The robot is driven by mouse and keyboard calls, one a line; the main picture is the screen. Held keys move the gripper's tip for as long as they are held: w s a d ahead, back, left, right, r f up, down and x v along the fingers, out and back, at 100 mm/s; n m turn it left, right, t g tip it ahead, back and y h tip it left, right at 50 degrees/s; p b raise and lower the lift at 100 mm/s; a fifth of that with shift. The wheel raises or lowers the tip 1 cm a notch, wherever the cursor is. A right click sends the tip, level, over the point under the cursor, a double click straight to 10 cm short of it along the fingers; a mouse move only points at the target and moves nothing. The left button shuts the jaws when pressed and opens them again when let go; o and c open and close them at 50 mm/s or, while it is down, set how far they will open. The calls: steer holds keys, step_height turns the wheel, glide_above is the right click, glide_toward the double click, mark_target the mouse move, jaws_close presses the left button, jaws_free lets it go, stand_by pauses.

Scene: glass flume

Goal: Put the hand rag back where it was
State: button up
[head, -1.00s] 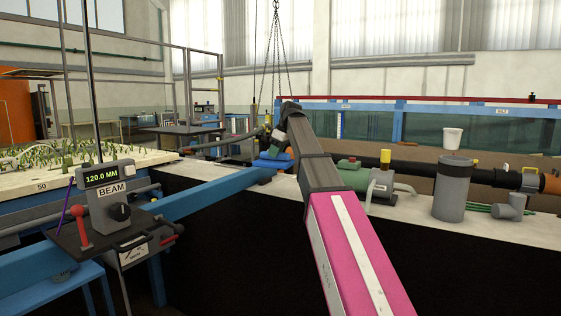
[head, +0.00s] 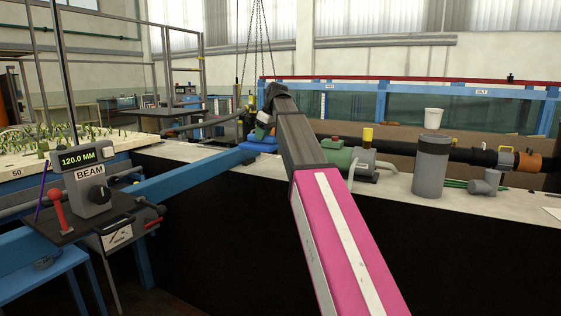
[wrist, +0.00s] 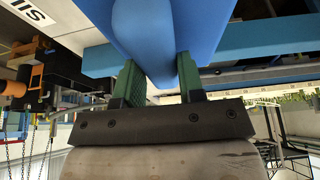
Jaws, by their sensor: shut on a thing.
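A smooth blue bundle (wrist: 150,40), which I take to be the hand rag, is gripped between the green fingers of my gripper (wrist: 160,78) in the wrist view. It fills the gap between them and extends past the top edge of the picture. In the head view my gripper (head: 262,132) is far off at the end of the arm, partly hidden by it. The blue rag (head: 260,147) shows just below, by the far end of a blue beam. I cannot tell whether the rag touches the surface under it.
The blue beam (head: 190,178) runs from the grey BEAM readout box (head: 93,185) to the pale ledge (head: 390,182). Right of my arm on the ledge stand a green pump (head: 340,158), a grey cylinder (head: 431,165) and dark piping. Chains (head: 262,50) hang behind my gripper.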

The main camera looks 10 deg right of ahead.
steer(key=shift+w+d+f, duration=0.85)
steer(key=shift+d+f, duration=0.55)
steer(key=shift+f, duration=0.25)
steer(key=shift+w+d+f, duration=0.85)
steer(key=shift+d+f, duration=0.55)
steer(key=shift+f, duration=0.25)
steer(key=shift+w+d+f, duration=0.85)
steer(key=shift+d+f, duration=0.55)
steer(key=shift+f, duration=0.25)
steer(key=o, duration=0.4)
steer(key=shift+f, duration=0.15)
steer(key=o, duration=0.4)
steer(key=v, duration=1.2)
steer(key=shift+a+r, duration=0.1)
steer(key=shift+r, duration=0.15)
